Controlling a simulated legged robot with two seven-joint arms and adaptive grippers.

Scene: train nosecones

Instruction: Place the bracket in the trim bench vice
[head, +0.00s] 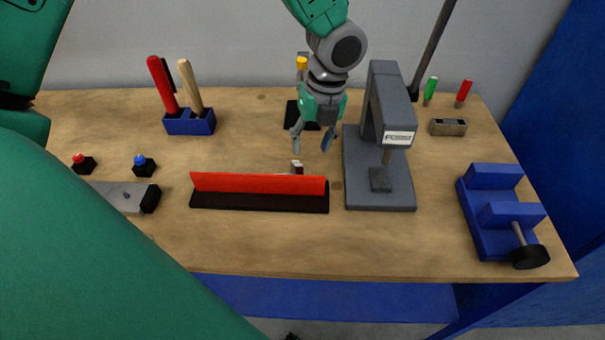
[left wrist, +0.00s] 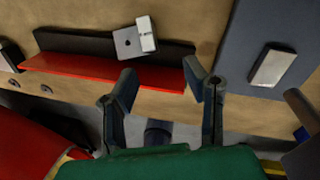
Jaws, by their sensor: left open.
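The bracket is a small light-grey metal piece with a flat plate and a hole, seen in the left wrist view (left wrist: 127,43). In the head view only a small part of the bracket (head: 297,167) shows behind the red strip, which hides the rest. My left gripper (head: 312,146) points down over the bench just behind and above the bracket, open, with nothing between its fingers. Its spread fingers also show in the left wrist view (left wrist: 160,72), apart from the bracket. The blue vice (head: 487,235) with a black-knobbed screw stands at the bench's right front. My right gripper is not in view.
A red strip on a black base (head: 260,201) lies in front of the bracket. A grey press (head: 357,185) stands between the gripper and the vice. A blue tool holder (head: 190,123) stands at left. Bench surface (head: 300,245) near the front edge is clear.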

